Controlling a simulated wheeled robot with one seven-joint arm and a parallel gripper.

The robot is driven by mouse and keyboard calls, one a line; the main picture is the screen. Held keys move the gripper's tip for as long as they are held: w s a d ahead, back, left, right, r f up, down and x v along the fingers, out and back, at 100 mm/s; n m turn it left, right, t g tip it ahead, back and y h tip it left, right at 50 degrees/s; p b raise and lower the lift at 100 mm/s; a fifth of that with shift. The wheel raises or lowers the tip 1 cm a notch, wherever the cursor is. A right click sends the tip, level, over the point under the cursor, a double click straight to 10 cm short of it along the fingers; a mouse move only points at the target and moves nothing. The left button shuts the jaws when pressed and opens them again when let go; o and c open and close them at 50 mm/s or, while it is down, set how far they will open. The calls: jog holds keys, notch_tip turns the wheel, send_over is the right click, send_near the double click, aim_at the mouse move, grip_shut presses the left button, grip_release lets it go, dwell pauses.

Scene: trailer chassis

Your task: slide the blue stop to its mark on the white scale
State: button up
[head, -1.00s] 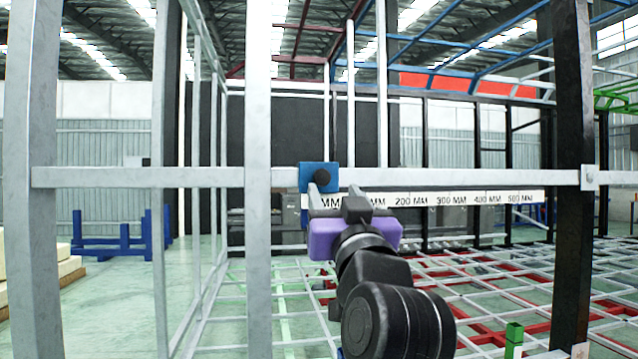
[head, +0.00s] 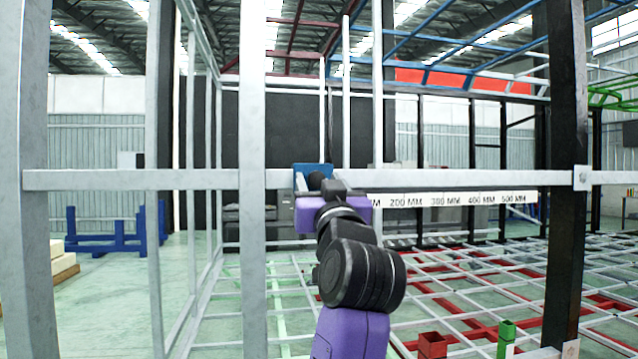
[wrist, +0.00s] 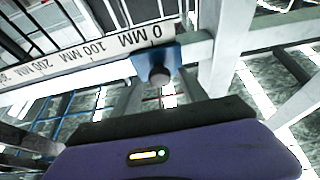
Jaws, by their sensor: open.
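The blue stop (head: 326,168) sits on the grey horizontal rail, with a dark round knob on its face. In the wrist view the blue stop (wrist: 174,57) is beside the 0 MM label, at the end of the white scale (wrist: 88,50). In the head view the white scale (head: 460,199) runs right along the rail, with 200 to 500 MM readable; my gripper hides its lower numbers. My gripper (head: 314,186) is open at the stop, its fingers reaching toward either side of the knob. Whether they touch it cannot be told.
A grey upright (head: 252,120) stands just left of the stop, and a thick black post (head: 567,150) stands at the rail's right. A grey lattice frame with red bars lies low behind the rail. The rail along the scale looks clear.

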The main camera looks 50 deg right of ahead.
grip_shut()
dwell(1.3)
